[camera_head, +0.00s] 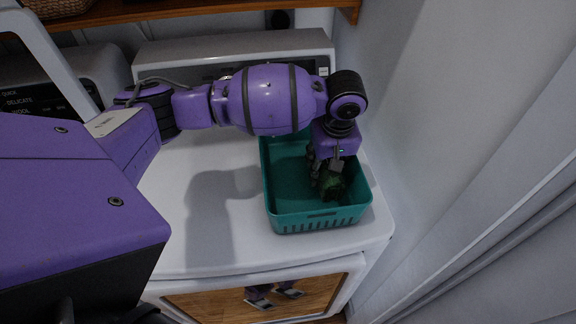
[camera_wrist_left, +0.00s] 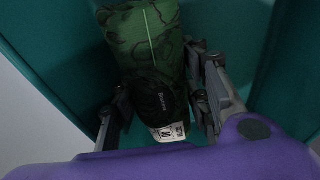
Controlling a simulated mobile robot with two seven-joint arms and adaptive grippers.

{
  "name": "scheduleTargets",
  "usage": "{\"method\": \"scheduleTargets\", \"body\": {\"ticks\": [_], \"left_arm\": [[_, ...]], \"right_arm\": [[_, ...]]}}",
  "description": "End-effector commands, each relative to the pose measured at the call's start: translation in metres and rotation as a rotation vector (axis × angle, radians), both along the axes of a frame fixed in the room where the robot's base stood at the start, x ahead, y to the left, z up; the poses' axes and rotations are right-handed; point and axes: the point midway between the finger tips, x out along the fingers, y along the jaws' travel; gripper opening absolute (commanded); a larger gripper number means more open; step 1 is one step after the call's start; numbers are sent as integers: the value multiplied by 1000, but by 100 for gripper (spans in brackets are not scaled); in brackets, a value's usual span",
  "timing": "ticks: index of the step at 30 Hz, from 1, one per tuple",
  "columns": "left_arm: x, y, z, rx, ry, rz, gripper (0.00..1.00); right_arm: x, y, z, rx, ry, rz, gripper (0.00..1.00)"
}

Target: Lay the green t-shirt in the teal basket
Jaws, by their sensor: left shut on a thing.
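The teal basket (camera_head: 318,218) stands on the white machine top at its right end. My left gripper (camera_head: 329,180) points down inside the basket's walls, toward its right side. It is shut on the green t-shirt (camera_head: 333,187), a dark green patterned bundle. In the left wrist view the t-shirt (camera_wrist_left: 142,45) is a folded roll with a white label, between the fingers (camera_wrist_left: 158,112), with teal walls around it. I cannot tell whether the t-shirt touches the basket floor. My right gripper is not in view.
The white machine top (camera_head: 215,215) is clear left of the basket. A wall (camera_head: 440,130) rises close on the right. A wooden shelf (camera_head: 200,10) runs along the back, above the control panel.

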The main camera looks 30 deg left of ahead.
Motion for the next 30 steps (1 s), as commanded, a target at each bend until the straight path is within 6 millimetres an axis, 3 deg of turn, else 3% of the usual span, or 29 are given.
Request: {"method": "scheduleTargets", "body": {"ticks": [2,3,4,13,17,30], "left_arm": [[1,-1,-1,-1,-3,0,13],[1,0,-1,-1,-3,0,48],[1,0,-1,-1,-3,0,51],[1,-1,0,0,-3,-1,51],[1,-2,10,-3,-4,-2,51],[-10,-9,97,-2,-6,-3,51]], "right_arm": [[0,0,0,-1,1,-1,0],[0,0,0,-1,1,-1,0],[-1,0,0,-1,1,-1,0],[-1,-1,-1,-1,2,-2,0],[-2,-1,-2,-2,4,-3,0],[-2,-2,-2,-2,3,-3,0]]}}
